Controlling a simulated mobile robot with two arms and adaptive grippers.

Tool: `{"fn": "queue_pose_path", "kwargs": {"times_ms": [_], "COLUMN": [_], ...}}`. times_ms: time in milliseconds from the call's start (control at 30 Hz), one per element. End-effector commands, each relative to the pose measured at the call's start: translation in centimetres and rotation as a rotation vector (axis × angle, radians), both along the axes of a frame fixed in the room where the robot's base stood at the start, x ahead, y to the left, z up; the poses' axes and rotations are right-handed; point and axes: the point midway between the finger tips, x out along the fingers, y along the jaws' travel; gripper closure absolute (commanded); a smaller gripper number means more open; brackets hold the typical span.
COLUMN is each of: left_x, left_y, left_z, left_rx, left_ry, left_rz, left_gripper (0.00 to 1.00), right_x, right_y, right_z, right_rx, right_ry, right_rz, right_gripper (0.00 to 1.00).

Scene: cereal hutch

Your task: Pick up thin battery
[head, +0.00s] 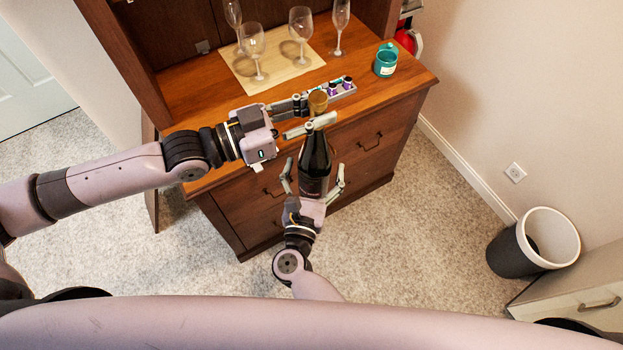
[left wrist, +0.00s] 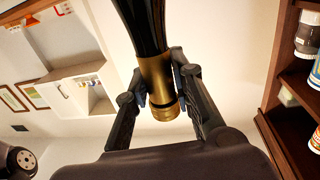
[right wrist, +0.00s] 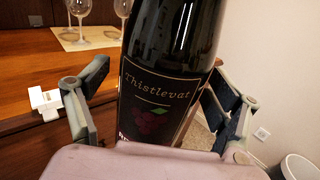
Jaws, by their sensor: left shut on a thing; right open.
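A dark wine bottle (head: 316,160) with a gold-topped neck stands upright between my two grippers, in front of the hutch. My left gripper (head: 318,108) is shut on the bottle's gold neck, which also shows between its fingers in the left wrist view (left wrist: 157,88). My right gripper (head: 315,180) is open, with its fingers on either side of the bottle's lower body. The label reads "Thistlevat" in the right wrist view (right wrist: 155,105). Small purple cylinders (head: 347,82), perhaps batteries, sit in a grey holder (head: 343,94) behind the neck; I cannot tell which is thin.
The wooden hutch top (head: 190,98) bears a straw mat (head: 285,82) with several wine glasses and a teal jar (head: 386,60) near the right corner. A waste bin (head: 515,262) stands on the floor at right. Carpet between hutch and bin is clear.

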Motion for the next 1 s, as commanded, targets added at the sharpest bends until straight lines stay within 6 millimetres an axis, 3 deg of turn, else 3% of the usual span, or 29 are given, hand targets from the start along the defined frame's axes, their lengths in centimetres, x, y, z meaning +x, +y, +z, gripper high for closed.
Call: {"fn": "queue_pose_path", "kwargs": {"times_ms": [300, 1000], "left_x": [0.01, 0.02], "left_y": [-0.05, -0.06], "left_z": [0.41, 0.41], "left_rx": [-0.007, -0.007], "left_ry": [-0.007, -0.007], "left_rz": [-0.001, -0.001], "left_gripper": [1.00, 1.00], "right_x": [0.20, 0.17], "right_y": [-0.02, -0.03], "right_z": [0.04, 0.03], "right_rx": [0.000, 0.000], "right_ry": [0.000, 0.000], "right_rz": [0.000, 0.000], "right_gripper": [0.17, 0.64]}}
